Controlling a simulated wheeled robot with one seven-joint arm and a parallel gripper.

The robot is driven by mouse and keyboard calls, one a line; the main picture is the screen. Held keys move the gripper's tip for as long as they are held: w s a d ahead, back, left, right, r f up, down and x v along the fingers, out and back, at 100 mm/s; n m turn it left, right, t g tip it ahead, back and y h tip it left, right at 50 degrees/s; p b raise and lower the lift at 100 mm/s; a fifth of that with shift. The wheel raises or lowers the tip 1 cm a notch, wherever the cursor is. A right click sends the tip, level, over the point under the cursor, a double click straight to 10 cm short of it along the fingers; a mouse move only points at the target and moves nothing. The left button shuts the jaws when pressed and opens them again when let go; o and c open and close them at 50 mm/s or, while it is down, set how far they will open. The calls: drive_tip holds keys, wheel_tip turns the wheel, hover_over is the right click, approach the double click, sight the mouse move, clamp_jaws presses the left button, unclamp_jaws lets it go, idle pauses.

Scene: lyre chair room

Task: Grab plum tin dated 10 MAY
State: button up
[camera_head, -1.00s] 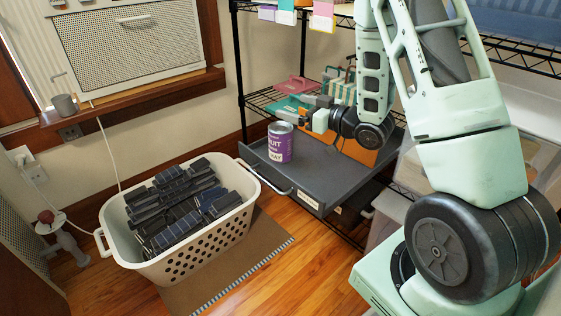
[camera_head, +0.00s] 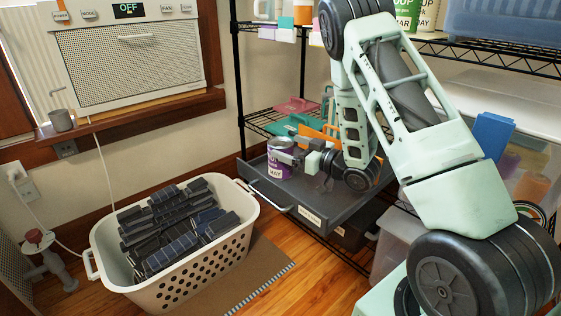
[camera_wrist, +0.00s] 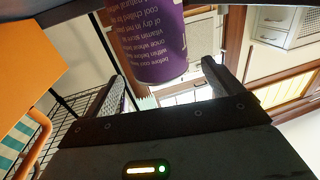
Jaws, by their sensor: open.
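The purple tin (camera_head: 275,172) stands upright on the grey pull-out drawer tray (camera_head: 322,192). "MAY" is readable on its label in the head view, but I cannot read the day. My gripper (camera_head: 291,159) is at the tin's right side and hides part of it. In the wrist view, the tin (camera_wrist: 150,38) appears upside down, with small white print on its purple label. My open gripper (camera_wrist: 163,73) has one finger to each side of the tin in that view. I cannot tell whether either finger touches it.
A white basket (camera_head: 170,268) full of dark panels stands on the floor at left. A black wire shelf (camera_head: 265,121) holds pink and teal folders behind the tray. Several tins stand on the upper shelf, one green-labelled (camera_head: 404,17). An orange item (camera_wrist: 32,60) is close in the wrist view.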

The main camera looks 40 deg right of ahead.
sight(280, 142)
drive_tip(key=x, duration=0.4)
drive_tip(key=shift+b, duration=0.4)
drive_tip(key=c, duration=1.7)
drive_tip(key=shift+c, duration=0.6)
drive_tip(key=shift+r, duration=0.15)
